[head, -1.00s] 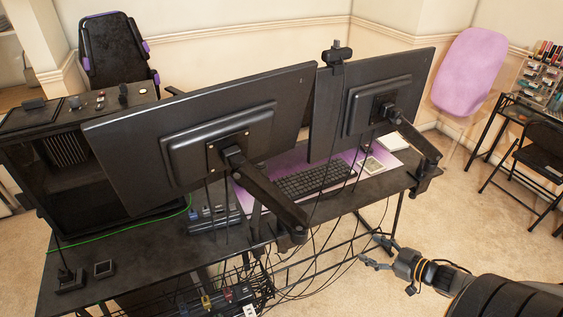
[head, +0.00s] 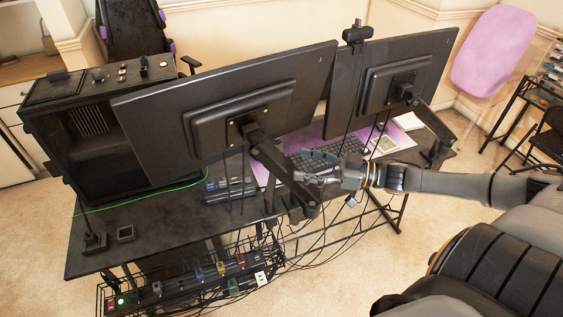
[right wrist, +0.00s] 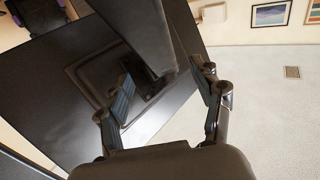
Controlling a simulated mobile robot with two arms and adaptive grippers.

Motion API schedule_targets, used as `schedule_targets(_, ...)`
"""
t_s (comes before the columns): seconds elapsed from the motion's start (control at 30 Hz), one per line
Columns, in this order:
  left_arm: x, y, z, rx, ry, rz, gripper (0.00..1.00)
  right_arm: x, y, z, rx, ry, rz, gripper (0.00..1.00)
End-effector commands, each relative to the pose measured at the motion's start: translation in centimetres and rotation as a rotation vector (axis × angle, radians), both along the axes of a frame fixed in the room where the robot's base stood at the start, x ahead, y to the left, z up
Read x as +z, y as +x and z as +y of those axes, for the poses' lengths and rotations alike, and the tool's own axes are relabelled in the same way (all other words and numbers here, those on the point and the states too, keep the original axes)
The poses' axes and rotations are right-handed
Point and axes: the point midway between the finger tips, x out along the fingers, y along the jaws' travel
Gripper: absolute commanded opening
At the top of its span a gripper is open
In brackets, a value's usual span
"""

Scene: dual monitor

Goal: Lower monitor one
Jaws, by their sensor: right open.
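Two black monitors stand on arms, backs toward me: a larger left monitor (head: 160,120) and a right monitor (head: 345,90). The frames do not show which is monitor one. The left monitor's arm (head: 275,165) slopes from its back plate down to the desk edge; the right monitor's arm (head: 433,122) is similar. My right gripper (head: 305,166) is open beside the left monitor's arm, below the right end of that monitor. In the right wrist view, my open fingers (right wrist: 165,90) are apart, with a dark monitor back (right wrist: 75,75) and a thick arm link (right wrist: 135,35) beyond. My left gripper is not in view.
The black desk (head: 150,225) holds a PC case (head: 90,150), a keyboard (head: 325,160) and a purple mat (head: 310,132). Cables and a wire tray (head: 190,285) hang below its near edge.

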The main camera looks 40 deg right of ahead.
Motion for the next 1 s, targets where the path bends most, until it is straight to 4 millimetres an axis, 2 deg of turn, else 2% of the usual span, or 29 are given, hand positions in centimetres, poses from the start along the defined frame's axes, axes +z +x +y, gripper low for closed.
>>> schedule_targets(0.2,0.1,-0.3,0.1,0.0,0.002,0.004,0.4,0.3,2.4,2.1,-0.001,0.002,-0.006,0.66)
schedule_targets(0.43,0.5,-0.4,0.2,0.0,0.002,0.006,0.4,0.2,4.1,3.7,-0.001,0.002,-0.004,0.66)
schedule_targets(0.87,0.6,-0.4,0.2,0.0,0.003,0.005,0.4,0.0,4.7,4.3,0.0,-0.001,0.0,0.66)
schedule_targets(0.9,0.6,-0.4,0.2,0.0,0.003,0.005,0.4,0.0,4.7,4.3,-0.001,-0.001,-0.001,0.64)
schedule_targets(1.0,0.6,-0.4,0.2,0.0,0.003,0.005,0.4,0.0,4.7,4.3,0.0,-0.001,-0.001,0.44)
